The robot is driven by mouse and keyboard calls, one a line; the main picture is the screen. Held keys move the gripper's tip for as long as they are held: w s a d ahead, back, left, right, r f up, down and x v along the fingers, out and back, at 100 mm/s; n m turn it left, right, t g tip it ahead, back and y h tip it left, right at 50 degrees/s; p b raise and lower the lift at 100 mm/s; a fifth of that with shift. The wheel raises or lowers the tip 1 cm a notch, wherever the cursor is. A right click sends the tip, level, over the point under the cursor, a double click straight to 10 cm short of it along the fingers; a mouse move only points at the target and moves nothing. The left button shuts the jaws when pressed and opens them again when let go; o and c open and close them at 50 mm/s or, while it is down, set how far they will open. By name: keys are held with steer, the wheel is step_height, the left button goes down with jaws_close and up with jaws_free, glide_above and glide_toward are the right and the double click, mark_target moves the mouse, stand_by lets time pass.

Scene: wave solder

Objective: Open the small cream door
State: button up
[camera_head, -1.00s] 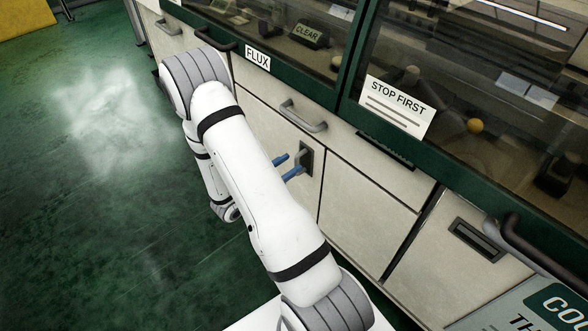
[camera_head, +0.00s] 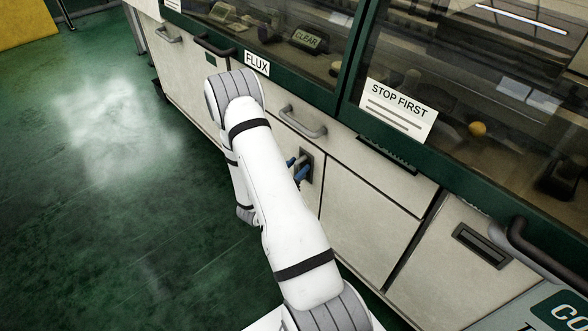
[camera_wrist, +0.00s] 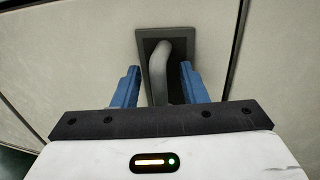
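The small cream door (camera_head: 285,141) is a flat panel below the drawer in the cabinet front, and it looks closed. It fills much of the wrist view (camera_wrist: 100,45). Its grey curved handle (camera_wrist: 158,66) stands out from a dark recessed plate (camera_wrist: 147,44). My gripper (camera_head: 297,168) has blue fingers and is at the handle. In the wrist view my gripper (camera_wrist: 160,85) is open, one finger on each side of the handle. Gaps show between the handle and both fingers. My arm hides the lower left of the door in the head view.
A drawer with a grey bar handle (camera_head: 303,122) sits directly above. A plain cream panel (camera_head: 367,215) is to the right, then another panel with a recessed pull (camera_head: 481,244). Green floor (camera_head: 120,220) lies clear to the left.

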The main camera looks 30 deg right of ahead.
jaws_close()
stand_by(0.4)
